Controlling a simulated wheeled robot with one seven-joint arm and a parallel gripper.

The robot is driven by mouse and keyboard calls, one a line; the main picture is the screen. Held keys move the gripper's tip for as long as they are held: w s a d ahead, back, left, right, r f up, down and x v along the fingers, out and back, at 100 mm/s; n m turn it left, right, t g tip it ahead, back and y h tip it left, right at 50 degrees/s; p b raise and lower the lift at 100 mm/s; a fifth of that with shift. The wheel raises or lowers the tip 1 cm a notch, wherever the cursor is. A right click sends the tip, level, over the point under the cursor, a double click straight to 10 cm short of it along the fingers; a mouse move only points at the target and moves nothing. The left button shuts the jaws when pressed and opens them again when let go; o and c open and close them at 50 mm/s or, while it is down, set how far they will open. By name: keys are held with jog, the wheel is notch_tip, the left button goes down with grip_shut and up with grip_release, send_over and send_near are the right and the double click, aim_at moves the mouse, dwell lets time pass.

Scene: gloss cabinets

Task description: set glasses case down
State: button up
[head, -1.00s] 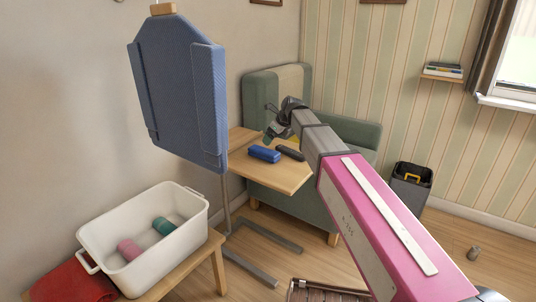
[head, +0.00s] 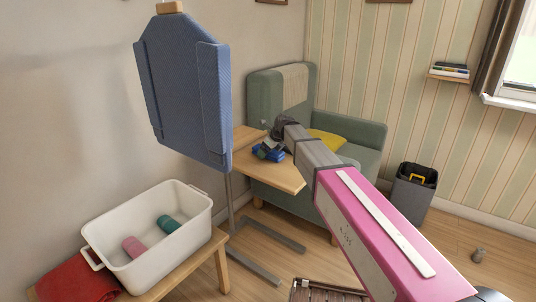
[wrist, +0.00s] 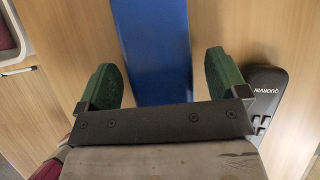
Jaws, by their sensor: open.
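The blue glasses case (head: 264,156) lies on the wooden over-bed-style table (head: 284,177), partly covered by my gripper in the head view. In the wrist view the case (wrist: 154,45) runs lengthwise between the two green finger pads, and its near end is hidden by the gripper's dark bar. My gripper (wrist: 163,78) is open, with a finger on either side of the case and a visible gap on each side. In the head view my gripper (head: 270,150) is low over the table.
A black remote (wrist: 265,90) lies just right of the right finger in the wrist view. A green armchair (head: 362,150) with a yellow cushion (head: 327,140) stands behind the table. A blue padded board (head: 185,90) rises to the left, above a white tub (head: 150,265).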

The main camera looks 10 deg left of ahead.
jog(key=shift+c, duration=0.3)
jog(key=c, duration=1)
jog(key=shift+r, duration=0.1)
jog(key=shift+c, duration=0.2)
